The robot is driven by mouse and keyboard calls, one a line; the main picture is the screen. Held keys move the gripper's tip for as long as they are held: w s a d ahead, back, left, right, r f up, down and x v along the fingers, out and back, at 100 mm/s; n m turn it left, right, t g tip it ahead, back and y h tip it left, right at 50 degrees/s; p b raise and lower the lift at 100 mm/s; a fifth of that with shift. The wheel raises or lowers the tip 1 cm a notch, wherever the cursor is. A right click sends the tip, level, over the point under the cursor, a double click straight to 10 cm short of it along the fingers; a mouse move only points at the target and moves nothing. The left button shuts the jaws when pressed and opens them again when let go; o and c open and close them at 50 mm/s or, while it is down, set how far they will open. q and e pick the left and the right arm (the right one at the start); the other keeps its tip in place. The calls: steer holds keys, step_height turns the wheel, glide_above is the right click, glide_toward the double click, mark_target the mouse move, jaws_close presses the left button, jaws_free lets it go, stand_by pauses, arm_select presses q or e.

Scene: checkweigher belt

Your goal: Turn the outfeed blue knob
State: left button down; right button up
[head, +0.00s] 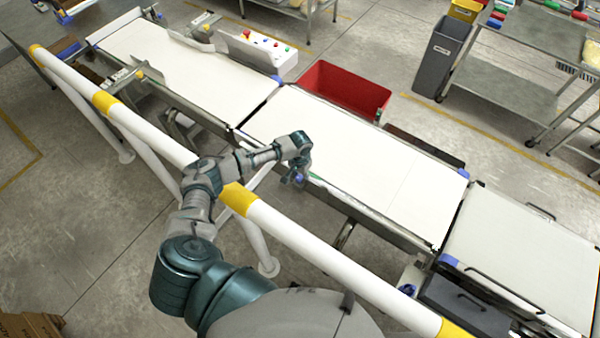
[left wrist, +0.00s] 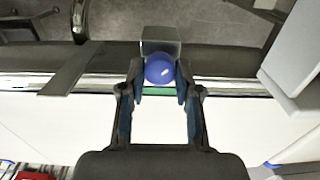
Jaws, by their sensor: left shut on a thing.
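A round blue knob (left wrist: 160,68) on a grey square block (left wrist: 161,40) sits at the belt frame's edge in the left wrist view. My left gripper (left wrist: 160,80) has its two fingers on either side of the knob and is shut on it. In the head view my left gripper (head: 301,172) is at the near edge of the middle white belt (head: 360,165). The gripper mostly hides the held knob there. I cannot read the knob's turn angle. My right gripper is not in view.
A white and yellow rail (head: 290,235) runs between me and the belts, under my left arm. A red bin (head: 345,88) stands behind the belt. A control box with coloured buttons (head: 265,48) is at the back. A grey bin (head: 440,58) and steel tables are farther right.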

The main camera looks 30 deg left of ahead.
mark_target(299, 176)
arm_select(q)
steer(key=c, duration=1.1)
jaws_free()
steer(key=shift+s+f, duration=0.1)
steer(key=shift+s, duration=0.05)
steer(key=o, duration=0.3)
steer(key=shift+a, duration=0.1)
step_height(299, 176, up, 12)
steer(key=shift+a, duration=0.1)
